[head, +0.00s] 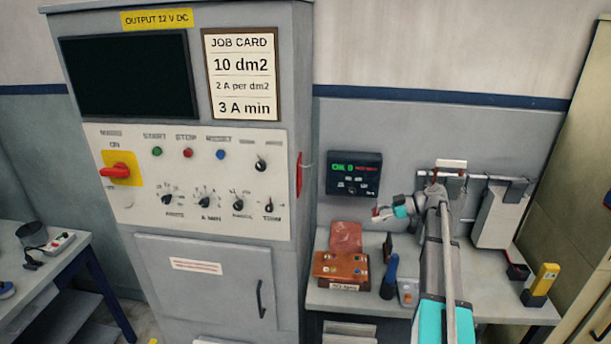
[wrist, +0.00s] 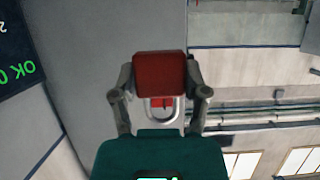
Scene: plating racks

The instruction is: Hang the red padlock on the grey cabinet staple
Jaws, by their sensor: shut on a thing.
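The red padlock (wrist: 160,74) sits between the two fingers of my gripper (wrist: 160,82) in the wrist view. Its pale shackle (wrist: 148,113) points back toward my teal palm. In the head view my gripper (head: 380,213) is small, to the right of the grey cabinet (head: 215,270) and over the bench. A tiny red patch there seems to be the padlock. On the cabinet's right side is a red plate (head: 299,174) with a thin pale piece sticking out, which may be the staple. The padlock is clear of it, to the lower right.
The bench (head: 490,308) holds a brown box (head: 340,270), a blue-handled tool (head: 390,275) and a yellow device (head: 541,283). A dark display (head: 354,173) is on the wall behind my gripper. A grey container (head: 500,218) hangs from a rail at right.

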